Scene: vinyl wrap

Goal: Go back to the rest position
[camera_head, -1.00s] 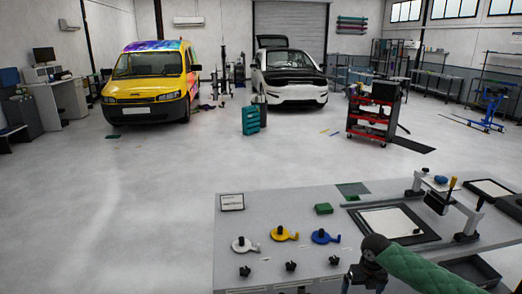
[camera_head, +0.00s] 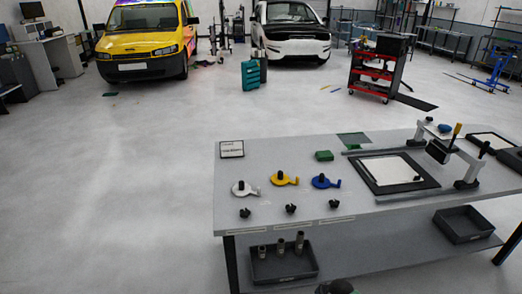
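Neither gripper shows in the head view. Only a dark rounded piece, seemingly a joint of my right arm, shows at the bottom edge right of centre; the rest of that arm is out of the picture. Nothing of my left arm is visible. The grey workbench (camera_head: 240,211) stands ahead on the right, with white (camera_head: 244,189), yellow (camera_head: 284,179) and blue (camera_head: 325,182) hooked tools lying on it in a row. Several small black knobs stand along its front edge.
A black-framed white sheet (camera_head: 392,170) and a green block (camera_head: 324,156) are on the bench. Below are a dark bin with cylinders (camera_head: 284,266) and another bin (camera_head: 464,224). A red cart (camera_head: 371,76), a yellow van (camera_head: 143,45) and a white car (camera_head: 292,45) stand behind. The left floor is clear.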

